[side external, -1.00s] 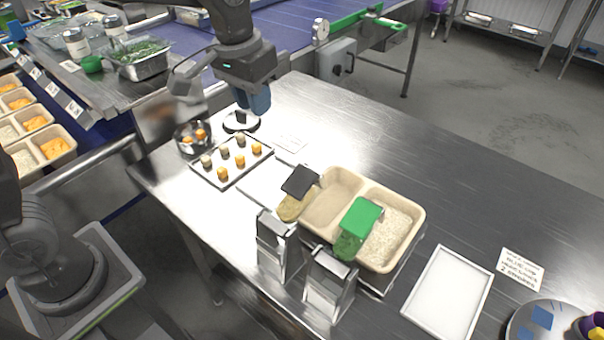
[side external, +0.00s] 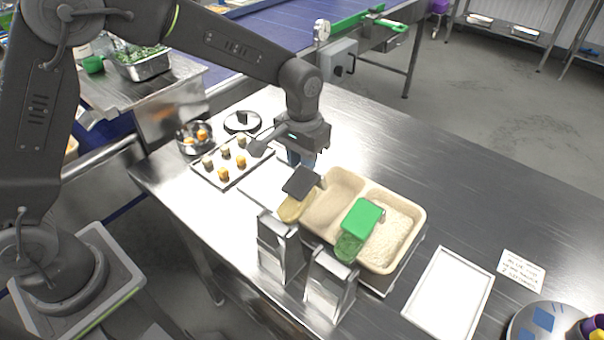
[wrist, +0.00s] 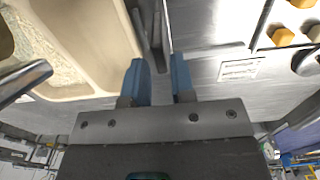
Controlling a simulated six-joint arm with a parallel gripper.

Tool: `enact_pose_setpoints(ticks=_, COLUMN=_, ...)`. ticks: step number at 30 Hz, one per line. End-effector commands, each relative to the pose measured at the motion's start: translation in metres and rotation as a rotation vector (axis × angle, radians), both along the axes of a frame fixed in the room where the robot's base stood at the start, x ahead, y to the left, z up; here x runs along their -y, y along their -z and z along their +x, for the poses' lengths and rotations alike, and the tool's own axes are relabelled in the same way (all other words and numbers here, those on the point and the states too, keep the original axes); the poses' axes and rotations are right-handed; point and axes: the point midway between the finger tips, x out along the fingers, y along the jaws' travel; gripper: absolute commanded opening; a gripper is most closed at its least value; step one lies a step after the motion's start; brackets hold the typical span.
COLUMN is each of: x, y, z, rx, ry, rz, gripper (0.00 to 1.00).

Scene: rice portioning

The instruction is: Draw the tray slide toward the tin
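A beige tray (side external: 420,218) with two compartments sits on a metal tray slide (side external: 408,268); pale rice fills its right compartment. The left compartment's content is hard to tell. The tray's beige wall also shows at the left of the wrist view (wrist: 112,45). A round metal tin (side external: 183,147) with orange pieces stands at the back left. My gripper (wrist: 158,82) is open, its two blue fingers apart. Narrow metal bars (wrist: 150,35) show in line with the gap, beside the tray. In the side view my gripper (side external: 300,160) is at the tray's left end, its fingertips partly hidden.
A small tray of food cubes (side external: 213,178) lies left. An empty white tray (side external: 450,288) lies right. The bench behind is clear.

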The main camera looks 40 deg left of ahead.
Motion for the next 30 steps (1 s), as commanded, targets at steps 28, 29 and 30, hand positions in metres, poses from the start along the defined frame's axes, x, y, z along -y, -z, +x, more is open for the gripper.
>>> enact_pose_setpoints(ticks=28, x=0.0, y=0.044, z=0.0, rx=0.001, ry=0.0, rz=0.0, gripper=0.0)
enact_pose_setpoints(ticks=29, x=0.0, y=0.044, z=0.0, rx=0.001, ry=0.0, rz=0.0, gripper=0.0)
enact_pose_setpoints(ticks=30, x=0.0, y=0.044, z=0.0, rx=0.001, ry=0.0, rz=0.0, gripper=0.0)
